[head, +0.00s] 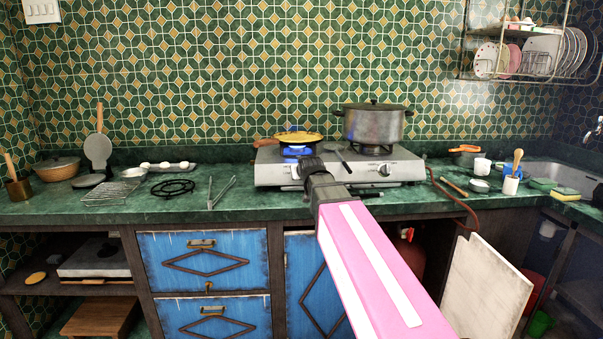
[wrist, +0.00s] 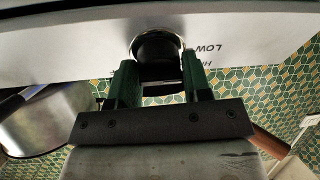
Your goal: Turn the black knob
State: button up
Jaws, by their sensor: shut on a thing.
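The gas hotplate (head: 270,176) stands on the green counter, with its front panel facing me. In the wrist view, the black knob (wrist: 157,46) sits on the hotplate's pale front panel (wrist: 70,50), beside upside-down lettering that includes "LOW". My gripper (wrist: 160,68) is shut on the black knob, with one green finger on each side of it. In the head view, my gripper (head: 308,165) is at the left part of the hotplate's front and hides most of that knob. A second knob (head: 384,169) shows farther right on the panel.
A pan with yellow food (head: 292,138) sits over a blue flame on the left burner. A lidded pot (head: 374,123) stands on the right burner. A dark spoon (head: 340,157) lies between them. Tongs (head: 222,192) lie on the counter to the left.

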jog(key=m+h, duration=0.1)
jog(key=m, duration=0.4)
jog(key=shift+f+m+h, duration=0.1)
jog(key=shift+m+h, duration=0.3)
jog(key=shift+m, duration=1.7)
jog(key=o, duration=0.9)
jog(key=shift+s, duration=0.1)
jog(key=v, duration=1)
jog(key=shift+s, duration=0.35)
